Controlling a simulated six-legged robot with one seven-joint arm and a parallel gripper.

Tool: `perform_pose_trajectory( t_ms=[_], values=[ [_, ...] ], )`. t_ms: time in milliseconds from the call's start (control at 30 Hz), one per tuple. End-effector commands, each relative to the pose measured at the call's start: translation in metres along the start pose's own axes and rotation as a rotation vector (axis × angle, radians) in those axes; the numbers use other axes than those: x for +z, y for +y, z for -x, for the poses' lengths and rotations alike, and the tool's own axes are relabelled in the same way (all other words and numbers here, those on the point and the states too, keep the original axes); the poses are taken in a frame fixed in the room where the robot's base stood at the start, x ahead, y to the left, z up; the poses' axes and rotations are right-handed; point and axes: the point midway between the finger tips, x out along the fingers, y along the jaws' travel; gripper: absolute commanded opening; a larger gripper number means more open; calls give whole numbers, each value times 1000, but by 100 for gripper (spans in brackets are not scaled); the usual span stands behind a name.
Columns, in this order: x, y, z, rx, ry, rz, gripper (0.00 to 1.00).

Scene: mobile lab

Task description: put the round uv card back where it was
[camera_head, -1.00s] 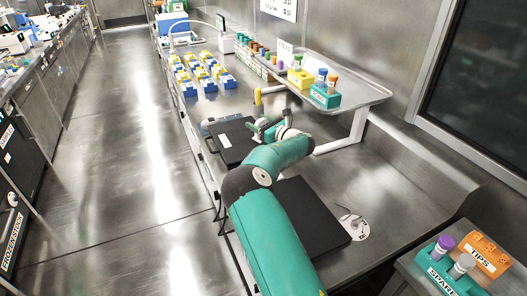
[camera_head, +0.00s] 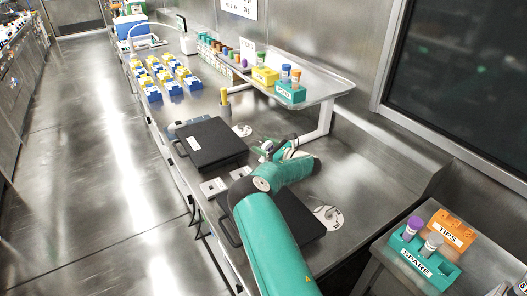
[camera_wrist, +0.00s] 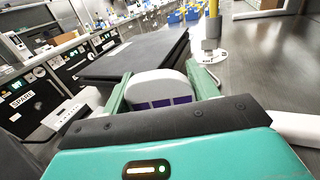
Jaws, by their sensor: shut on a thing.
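My gripper (camera_head: 267,149) is over the bench, just right of the far black plate (camera_head: 207,146) in the head view. In the wrist view my gripper (camera_wrist: 160,82) is shut on a white card with a rounded top and purple patches (camera_wrist: 160,88). The card stands upright between the green fingers; its lower part is hidden. In the head view the arm and gripper mostly hide it. A white round patch (camera_head: 242,130) lies on the bench behind the far plate. Another white round patch (camera_head: 329,214), with dark marks, lies right of the near black plate (camera_head: 300,222).
A yellow-topped post (camera_head: 225,104) stands behind the far plate; it also shows in the wrist view (camera_wrist: 213,25). A raised shelf (camera_head: 320,88) holds racks. Blue and yellow blocks (camera_head: 168,76) stand further back.

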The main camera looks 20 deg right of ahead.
Motion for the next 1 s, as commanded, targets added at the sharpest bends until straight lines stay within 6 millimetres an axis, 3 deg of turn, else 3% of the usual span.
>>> perform_pose_trajectory(
  t_ms=[133, 467, 500, 600, 1000],
  values=[
    [-23, 1, -2, 3, 1, -2, 34],
    [-26, 2, -2, 2, 0, -1, 34],
    [-27, 2, -2, 2, 0, -1, 63],
    [-26, 2, -2, 2, 0, -1, 81],
    [-24, 1, 4, 1, 0, -1, 81]
  ],
)
